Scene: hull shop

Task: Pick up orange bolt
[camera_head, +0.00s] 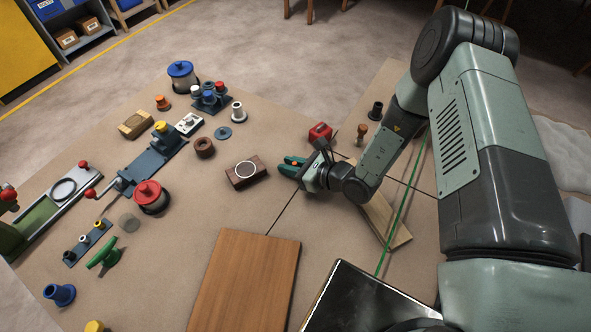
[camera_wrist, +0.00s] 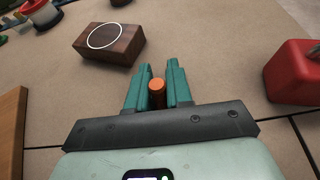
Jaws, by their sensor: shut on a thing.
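The orange bolt (camera_wrist: 157,92) shows in the wrist view as a short orange cylinder with a round end. It sits between the two teal fingers of my gripper (camera_wrist: 156,78), which are shut on it. In the head view, my gripper (camera_head: 286,167) is near the middle of the table, just right of a dark wooden block. I cannot make out the bolt there. I cannot tell whether the bolt still touches the table.
The dark wooden block with a white ring (camera_head: 246,171) lies just beyond the fingers. A red box (camera_head: 320,132) is to the right. A brown board (camera_head: 246,282) lies in front. Several fixtures and knobs crowd the table's left side. Bare table surrounds the gripper.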

